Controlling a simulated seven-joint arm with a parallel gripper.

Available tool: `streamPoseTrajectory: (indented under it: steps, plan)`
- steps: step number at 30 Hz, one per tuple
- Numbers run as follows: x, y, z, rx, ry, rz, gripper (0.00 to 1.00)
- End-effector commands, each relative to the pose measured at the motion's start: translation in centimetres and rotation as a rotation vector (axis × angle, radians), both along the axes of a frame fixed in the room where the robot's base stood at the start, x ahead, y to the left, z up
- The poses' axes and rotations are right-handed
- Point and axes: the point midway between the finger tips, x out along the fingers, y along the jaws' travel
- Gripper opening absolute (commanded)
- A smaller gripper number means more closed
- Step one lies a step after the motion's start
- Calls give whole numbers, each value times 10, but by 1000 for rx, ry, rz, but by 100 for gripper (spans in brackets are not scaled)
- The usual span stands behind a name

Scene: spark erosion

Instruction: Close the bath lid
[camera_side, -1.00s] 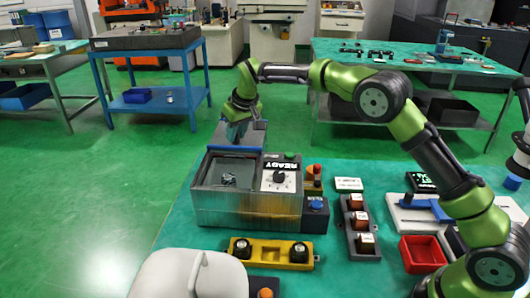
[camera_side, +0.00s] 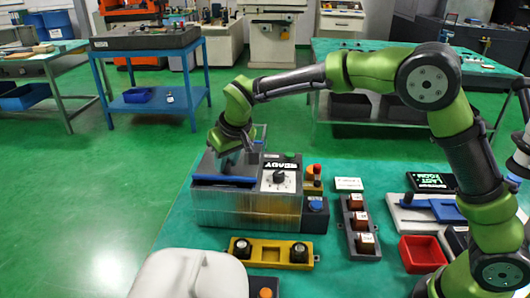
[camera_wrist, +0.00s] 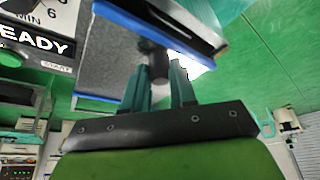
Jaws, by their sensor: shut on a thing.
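The bath (camera_side: 245,208) is a grey metal box on the green bench, with a control panel at its right. Its lid (camera_side: 207,167) is a grey plate with a blue edge strip, now over the bath opening; the strip lies near the front rim. I cannot tell whether the lid rests fully on the rim. My gripper (camera_side: 243,155) is above the lid, shut on its dark handle. In the wrist view, my gripper's fingers (camera_wrist: 160,80) flank the dark lid handle (camera_wrist: 154,58), and the blue-edged lid (camera_wrist: 115,50) is close by. The bath opening is mostly hidden.
The READY panel (camera_side: 280,178) with a dial sits right of the lid. A yellow holder (camera_side: 268,252), a dark rack with copper-coloured blocks (camera_side: 360,228) and a red tray (camera_side: 422,252) stand nearby. Open green floor lies left of the bench.

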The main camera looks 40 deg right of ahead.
Motion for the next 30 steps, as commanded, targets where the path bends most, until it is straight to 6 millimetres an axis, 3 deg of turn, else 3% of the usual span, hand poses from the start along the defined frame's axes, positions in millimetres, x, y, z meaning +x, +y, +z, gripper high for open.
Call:
streamPoseTrajectory:
  steps: [6, 19, 20, 24, 30]
  plan:
    - [-19, 18, 1, 0, 0, -2, 0]
    - [-24, 24, 1, 3, 5, -1, 0]
    - [-24, 24, 1, 3, 6, -1, 29]
    - [-24, 24, 1, 2, 4, 0, 51]
    - [-22, 22, 0, 0, 2, -1, 52]
